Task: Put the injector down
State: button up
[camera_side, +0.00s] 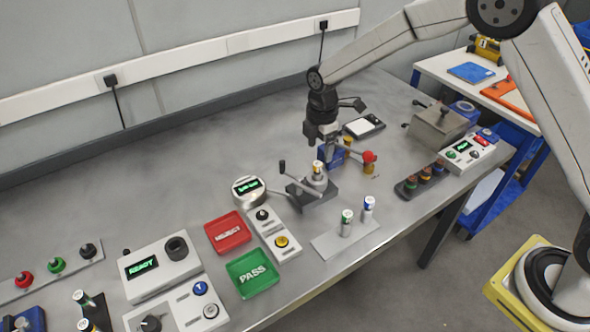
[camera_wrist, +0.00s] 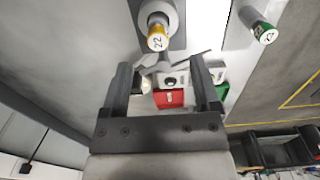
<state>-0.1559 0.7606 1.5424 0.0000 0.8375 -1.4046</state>
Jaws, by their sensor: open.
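An injector with a white body and yellow end (camera_side: 318,167) stands upright in a grey lever fixture (camera_side: 318,190). In the wrist view the same injector (camera_wrist: 158,38), marked 22, is seen from above, just beyond my fingertips and not between them. My gripper (camera_side: 322,140) is above and slightly behind the fixture in the side view. Its two fingers (camera_wrist: 160,65) are apart and empty in the wrist view. A green-ended injector (camera_side: 346,222) and a blue-ended injector (camera_side: 368,207) stand on a flat grey plate (camera_side: 330,243) toward the front edge.
A red REJECT tray (camera_side: 228,232) and green PASS tray (camera_side: 253,272) lie left of the fixture. A READY console (camera_side: 160,266) is at front left. The back left bench is clear.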

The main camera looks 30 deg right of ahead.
aim_at(318, 163)
jog(key=shift+w+f, duration=0.1)
jog(key=shift+f, duration=3.85)
grip_shut()
